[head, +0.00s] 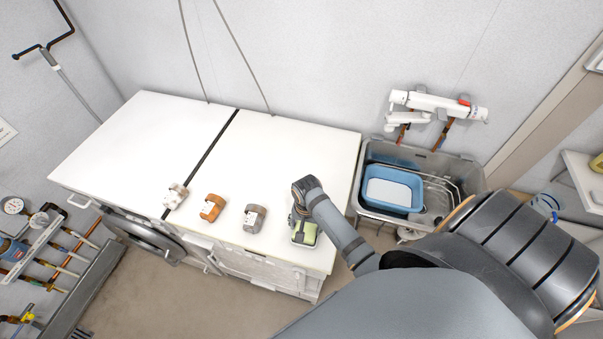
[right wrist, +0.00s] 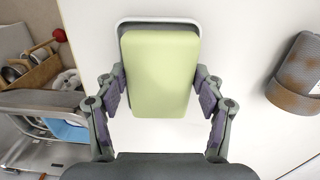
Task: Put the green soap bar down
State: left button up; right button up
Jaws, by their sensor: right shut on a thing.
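The green soap bar (head: 303,238) is at the right front part of the white worktop (head: 300,150). My right gripper (head: 300,222) is over it from above and shut on it. In the right wrist view the soap bar (right wrist: 160,70) is a pale green rounded block between the two fingers of the right gripper (right wrist: 160,88), one pad on each side. A white-rimmed piece with a dark inner edge (right wrist: 158,20) shows just behind and under the bar. I cannot tell whether the bar touches it or is a little above. My left gripper is not in view.
A grey-brown object (head: 255,218), an orange-brown one (head: 213,207) and a white-brown one (head: 176,196) stand in a row to the left. A grey sink (head: 445,165) with a blue basin (head: 418,198) lies right of the worktop. The worktop's back is clear.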

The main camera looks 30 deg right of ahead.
aim_at(307, 229)
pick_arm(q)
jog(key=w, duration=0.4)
pick_arm(e)
jog(key=shift+d, duration=0.15)
jog(key=o, duration=1.5)
jog(key=shift+s+r, duration=0.15)
jog(key=shift+s, duration=0.25)
jog(key=shift+o, duration=1.3)
jog(key=shift+s+a+r, duration=0.1)
jog(key=shift+a, duration=0.1)
jog(key=shift+w+d+r+b, duration=0.1)
jog(key=shift+r+b, duration=0.1)
jog(key=shift+r, duration=0.3)
jog(key=shift+w+d+r+b, duration=0.1)
jog(key=shift+r+b, duration=0.05)
jog(key=shift+r, duration=0.3)
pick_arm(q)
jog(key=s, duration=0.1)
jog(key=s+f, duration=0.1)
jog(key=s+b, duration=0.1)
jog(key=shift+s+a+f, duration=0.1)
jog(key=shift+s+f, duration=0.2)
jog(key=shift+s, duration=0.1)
pick_arm(e)
notch_tip(307, 229, up, 10)
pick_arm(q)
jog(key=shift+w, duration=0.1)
pick_arm(e)
jog(key=shift+a, duration=0.1)
